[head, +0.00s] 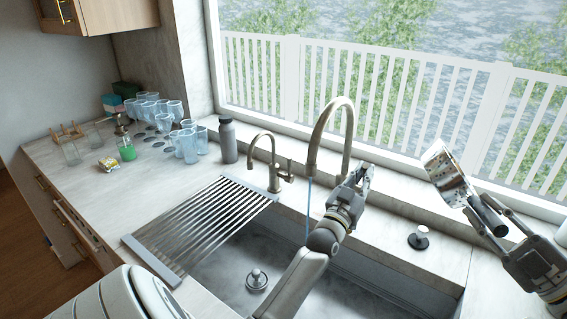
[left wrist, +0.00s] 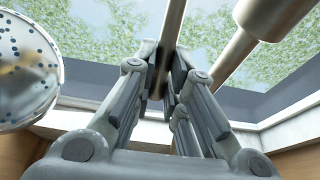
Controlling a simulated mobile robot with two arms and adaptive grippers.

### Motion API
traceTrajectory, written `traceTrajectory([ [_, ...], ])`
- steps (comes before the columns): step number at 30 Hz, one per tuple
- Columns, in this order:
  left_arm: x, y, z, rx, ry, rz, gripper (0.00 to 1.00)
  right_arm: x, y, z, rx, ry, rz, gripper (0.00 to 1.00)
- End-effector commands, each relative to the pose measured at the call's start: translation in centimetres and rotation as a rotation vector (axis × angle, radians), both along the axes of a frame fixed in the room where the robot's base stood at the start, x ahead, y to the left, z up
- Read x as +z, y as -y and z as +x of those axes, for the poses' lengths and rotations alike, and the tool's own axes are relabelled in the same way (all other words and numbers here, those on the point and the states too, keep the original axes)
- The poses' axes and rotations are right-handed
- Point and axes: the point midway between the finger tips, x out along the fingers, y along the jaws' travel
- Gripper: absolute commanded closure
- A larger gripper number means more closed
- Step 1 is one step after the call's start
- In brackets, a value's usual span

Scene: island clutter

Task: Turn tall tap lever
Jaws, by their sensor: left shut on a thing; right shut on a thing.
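The tall tap (head: 332,118) is a bronze gooseneck behind the sink. A thin blue stream of water (head: 308,205) falls from its spout. My left gripper (head: 364,175) is beside the tap's lower right side, and its arm and fingers hide the lever in the head view. In the left wrist view my left gripper (left wrist: 166,80) is shut on a slim bronze rod (left wrist: 173,25), which looks like the lever. A thicker bronze part (left wrist: 272,14) is to its right. My right gripper (head: 478,205) is shut on a perforated metal strainer (head: 446,172), held up at the right.
A shorter tap (head: 273,165) stands to the left. A slatted drying rack (head: 205,222) covers the sink's left part. Glasses (head: 187,143) and a grey bottle (head: 228,141) crowd the left counter.

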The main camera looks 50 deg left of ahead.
Motion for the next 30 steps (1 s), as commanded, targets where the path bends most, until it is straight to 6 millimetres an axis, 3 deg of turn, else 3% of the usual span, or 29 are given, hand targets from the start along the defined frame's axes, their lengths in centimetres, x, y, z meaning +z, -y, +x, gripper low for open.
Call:
traceTrajectory([
  [19,0.8,-0.5,2.4,0.000,-0.309,-0.075,1.00,0.4,0.0,0.0,0.001,0.005,0.005,1.00],
  [20,0.8,-0.5,2.4,-0.001,-0.312,-0.075,0.86,0.4,0.0,0.0,0.001,0.005,0.005,1.00],
  [25,0.8,-0.5,2.4,-0.001,-0.309,-0.074,0.64,0.4,0.0,0.0,0.001,0.004,0.005,1.00],
  [30,0.9,-0.5,2.4,-0.001,-0.308,-0.073,0.62,0.4,0.0,0.0,0.001,0.004,0.005,1.00],
])
